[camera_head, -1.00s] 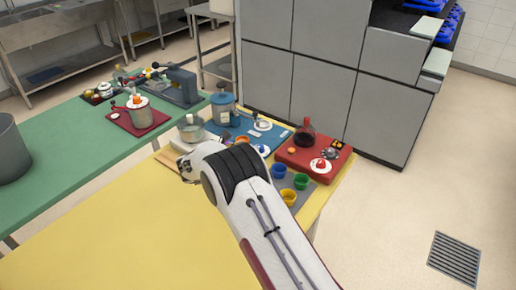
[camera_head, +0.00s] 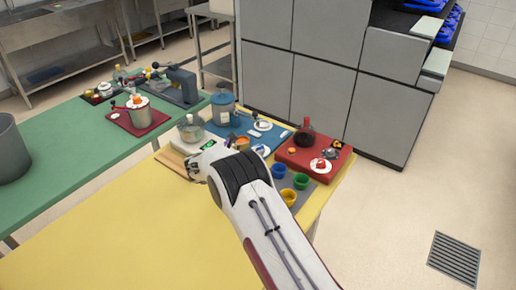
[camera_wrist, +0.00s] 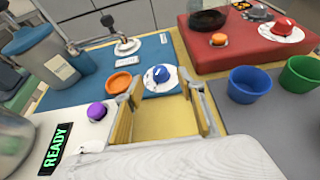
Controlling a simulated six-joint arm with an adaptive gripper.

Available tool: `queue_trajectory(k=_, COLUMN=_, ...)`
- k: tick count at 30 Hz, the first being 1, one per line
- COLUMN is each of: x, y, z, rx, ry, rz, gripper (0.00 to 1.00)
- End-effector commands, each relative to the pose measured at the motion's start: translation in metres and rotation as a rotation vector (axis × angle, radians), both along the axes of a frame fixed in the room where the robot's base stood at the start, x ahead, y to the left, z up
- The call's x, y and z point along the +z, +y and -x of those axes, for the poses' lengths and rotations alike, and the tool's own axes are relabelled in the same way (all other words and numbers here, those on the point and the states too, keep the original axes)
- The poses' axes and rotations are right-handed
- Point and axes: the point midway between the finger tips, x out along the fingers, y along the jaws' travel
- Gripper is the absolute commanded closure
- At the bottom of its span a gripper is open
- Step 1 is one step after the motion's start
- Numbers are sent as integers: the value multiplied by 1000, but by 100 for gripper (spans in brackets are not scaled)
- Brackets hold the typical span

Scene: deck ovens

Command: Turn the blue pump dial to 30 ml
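The blue dial (camera_wrist: 160,73) is a round knob with a pale mark, on a white disc (camera_wrist: 150,86) on the blue board (camera_wrist: 70,95). In the head view its disc (camera_head: 261,150) shows just beyond my arm. My gripper (camera_wrist: 159,90) is open and empty in the wrist view. Its two fingers reach toward the dial, one on each side of the near part of the disc. I cannot tell whether they touch anything. The numbers on the dial are too small to read.
An orange bowl (camera_wrist: 119,82) and a purple knob (camera_wrist: 97,111) lie left of the fingers. A white unit's display (camera_wrist: 56,146) reads READY. Blue (camera_wrist: 247,84) and green (camera_wrist: 299,74) cups stand right. A red board (camera_wrist: 245,52) with a dark flask lies behind them.

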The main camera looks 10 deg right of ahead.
Motion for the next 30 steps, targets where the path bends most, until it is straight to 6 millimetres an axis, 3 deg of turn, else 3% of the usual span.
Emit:
queue_trajectory(k=12, x=-16, y=-26, z=-26, rx=1, ry=0, rz=-1, gripper=61)
queue_trajectory(k=26, x=-18, y=-31, z=-31, rx=2, ry=1, rz=-1, gripper=61)
queue_trajectory(k=27, x=-18, y=-31, z=-31, rx=1, ry=1, rz=0, gripper=64)
queue_trajectory(k=30, x=-18, y=-31, z=-31, rx=1, ry=1, rz=0, gripper=90)
